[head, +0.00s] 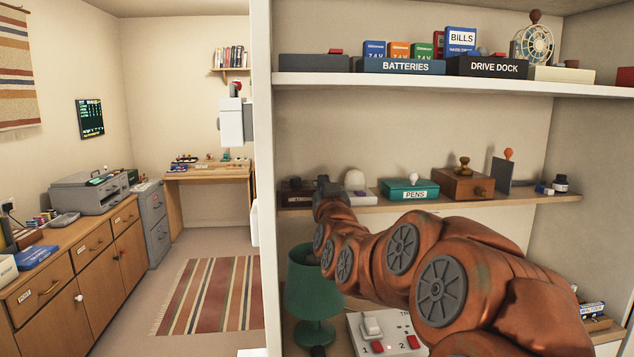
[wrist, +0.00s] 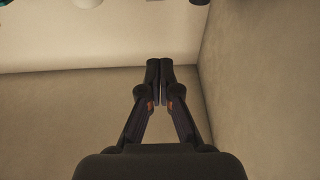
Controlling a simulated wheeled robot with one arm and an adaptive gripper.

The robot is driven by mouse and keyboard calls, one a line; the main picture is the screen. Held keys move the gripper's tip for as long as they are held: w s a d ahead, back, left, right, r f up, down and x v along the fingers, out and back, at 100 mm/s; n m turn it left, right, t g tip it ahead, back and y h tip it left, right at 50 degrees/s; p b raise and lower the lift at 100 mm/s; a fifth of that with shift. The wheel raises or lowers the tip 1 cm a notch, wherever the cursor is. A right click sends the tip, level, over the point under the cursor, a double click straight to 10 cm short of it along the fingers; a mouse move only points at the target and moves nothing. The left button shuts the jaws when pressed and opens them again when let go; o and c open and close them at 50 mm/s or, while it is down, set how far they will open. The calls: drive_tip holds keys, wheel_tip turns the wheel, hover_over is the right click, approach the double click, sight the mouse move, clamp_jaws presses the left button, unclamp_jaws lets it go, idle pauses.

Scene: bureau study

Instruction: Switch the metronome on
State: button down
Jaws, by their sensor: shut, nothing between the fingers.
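My gripper (head: 326,184) is at the left end of the middle shelf in the head view, in front of or beside a dark brown box (head: 295,192) that it partly hides. The wrist view shows its two black fingers (wrist: 160,64) together and empty, with bare pale surfaces behind them. I cannot identify the metronome for certain. The middle shelf also holds a white rounded object (head: 356,181) just right of my gripper, and a wooden box with a knob (head: 464,184).
A teal PENS box (head: 408,190) and a dark upright panel (head: 500,172) share the middle shelf. A green lamp (head: 313,285) and a white switch box (head: 380,336) stand below, near my arm. The shelf unit's side panel (head: 263,150) bounds the left.

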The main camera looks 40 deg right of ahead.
drive_tip(key=shift+w, duration=0.1)
drive_tip(key=shift+p+x, duration=1.85)
drive_tip(key=shift+x, duration=3.05)
drive_tip(key=shift+s+f+p, duration=0.15)
drive_tip(key=shift+f+p, duration=0.25)
drive_tip(key=shift+f, duration=0.55)
drive_tip(key=shift+s+f+p, duration=0.15)
drive_tip(key=shift+f+p, duration=0.25)
drive_tip(key=shift+f, duration=0.55)
drive_tip(key=shift+f+b, duration=0.2)
drive_tip(key=shift+b, duration=0.25)
drive_tip(key=f+b, duration=0.1)
drive_tip(key=b, duration=0.1)
drive_tip(key=shift+a+t+h+b, duration=0.1)
drive_tip(key=shift+t+h+b, duration=0.2)
drive_tip(key=shift+t+b, duration=0.1)
drive_tip(key=shift+r+p, duration=0.4)
wheel_tip(320, 180, up, 10)
